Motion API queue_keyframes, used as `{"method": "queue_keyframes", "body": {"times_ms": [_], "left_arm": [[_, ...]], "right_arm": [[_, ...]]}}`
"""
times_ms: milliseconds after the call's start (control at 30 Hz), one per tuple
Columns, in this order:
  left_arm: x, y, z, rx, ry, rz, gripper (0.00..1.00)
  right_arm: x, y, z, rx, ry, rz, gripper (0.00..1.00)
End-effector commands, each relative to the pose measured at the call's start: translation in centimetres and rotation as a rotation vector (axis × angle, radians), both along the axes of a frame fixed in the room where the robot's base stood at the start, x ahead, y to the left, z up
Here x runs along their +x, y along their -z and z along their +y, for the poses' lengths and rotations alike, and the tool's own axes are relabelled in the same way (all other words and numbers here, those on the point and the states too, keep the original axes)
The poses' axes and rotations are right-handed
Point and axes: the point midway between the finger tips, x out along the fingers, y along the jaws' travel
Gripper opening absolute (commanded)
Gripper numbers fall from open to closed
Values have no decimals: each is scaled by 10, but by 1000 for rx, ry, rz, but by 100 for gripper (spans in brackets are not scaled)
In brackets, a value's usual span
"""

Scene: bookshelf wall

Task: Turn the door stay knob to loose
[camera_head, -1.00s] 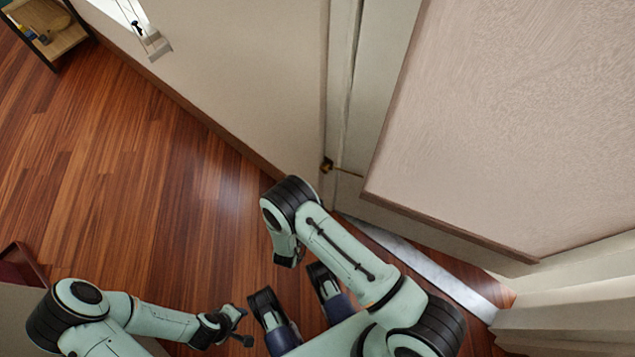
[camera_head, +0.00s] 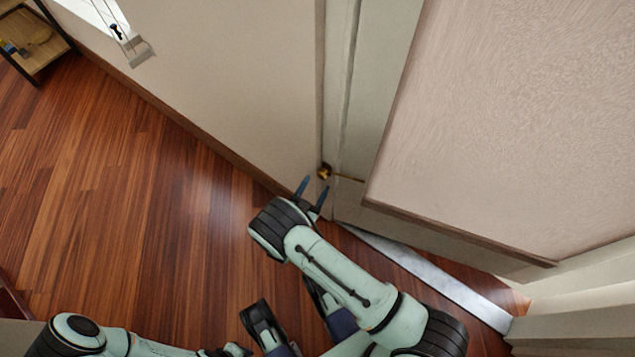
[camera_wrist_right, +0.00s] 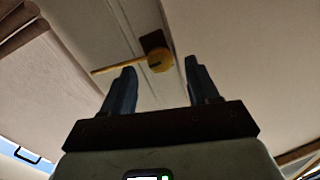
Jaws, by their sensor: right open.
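The brass door stay knob (camera_head: 325,171) sits on a dark plate at the white door frame, with a thin brass rod (camera_head: 347,178) running right from it. In the right wrist view the round knob (camera_wrist_right: 160,61) shows ahead, between the finger directions, with the rod stretching left. My right gripper (camera_head: 313,190) is open and empty, its blue fingers pointing up toward the knob, just below it. The same gripper (camera_wrist_right: 160,70) shows its two spread fingers in the wrist view; contact with the knob is not visible. My left gripper (camera_head: 232,350) is mostly cut off at the bottom edge.
A large pale panel (camera_head: 510,110) with a brown edge rises right of the knob. A pale wall (camera_head: 230,80) is to its left. A shelf (camera_head: 38,45) stands at the upper left. The wooden floor (camera_head: 120,190) between is clear.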

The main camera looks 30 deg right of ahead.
Motion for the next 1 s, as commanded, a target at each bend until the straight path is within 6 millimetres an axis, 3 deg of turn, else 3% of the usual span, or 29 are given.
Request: {"method": "queue_keyframes", "body": {"times_ms": [200,533,700,1000], "left_arm": [[-10,4,1,-2,-4,34,43],[-12,4,2,-2,-4,38,43],[-12,4,1,-2,-4,38,43],[-10,4,1,-2,-4,31,43]], "right_arm": [[12,1,-18,1,0,1,60],[13,0,-21,1,0,1,60],[13,0,-20,1,0,1,4],[13,0,-20,-7,-1,19,5]]}}
